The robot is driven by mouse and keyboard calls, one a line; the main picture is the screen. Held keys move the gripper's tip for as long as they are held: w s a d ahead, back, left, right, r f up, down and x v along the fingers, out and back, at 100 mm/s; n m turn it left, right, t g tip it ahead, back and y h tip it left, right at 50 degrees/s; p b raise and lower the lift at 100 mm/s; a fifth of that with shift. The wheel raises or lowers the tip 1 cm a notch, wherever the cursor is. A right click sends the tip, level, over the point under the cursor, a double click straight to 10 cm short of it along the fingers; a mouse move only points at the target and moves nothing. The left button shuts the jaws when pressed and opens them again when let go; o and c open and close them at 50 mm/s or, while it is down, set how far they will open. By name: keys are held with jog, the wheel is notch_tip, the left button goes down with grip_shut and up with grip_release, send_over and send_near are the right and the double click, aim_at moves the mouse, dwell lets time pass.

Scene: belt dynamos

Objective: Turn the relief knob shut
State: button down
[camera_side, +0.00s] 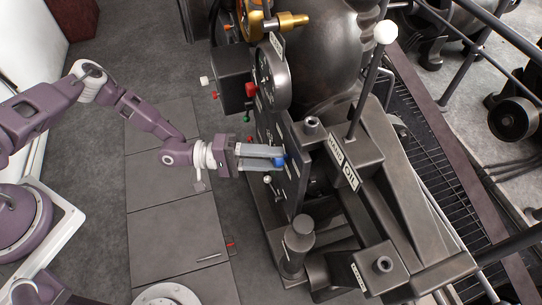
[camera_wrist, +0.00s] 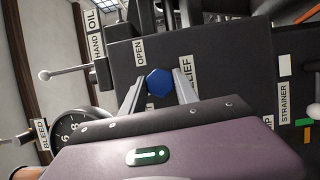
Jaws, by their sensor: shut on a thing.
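The relief knob is a blue faceted knob (camera_side: 279,161) on the dark upright panel in the side view. In the wrist view the blue knob (camera_wrist: 159,82) sits between the two finger tips, beside a label of which "LIEF" shows and below a label reading "OPEN" (camera_wrist: 139,52). My gripper (camera_side: 278,158) reaches the panel from the left and is shut on the knob, one finger on each side. In the wrist view my gripper (camera_wrist: 158,84) covers the lower part of the panel. How far the knob is turned cannot be told.
A lever with a white ball (camera_side: 386,32) rises from the block marked "HAND OIL" (camera_side: 343,164). A round gauge (camera_side: 272,75) and a red knob (camera_side: 251,90) are above my gripper. A small pale ball-ended handle (camera_side: 268,180) is just below it. Floor plates (camera_side: 170,220) lie clear at left.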

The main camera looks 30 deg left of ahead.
jog(key=n, duration=0.2)
jog(key=n+t+h, duration=0.1)
jog(key=n, duration=0.2)
jog(key=shift+f+t, duration=0.15)
jog(key=shift+t, duration=0.15)
jog(key=shift+n, duration=0.5)
jog(key=c, duration=0.9)
grip_release()
jog(key=shift+c, duration=0.2)
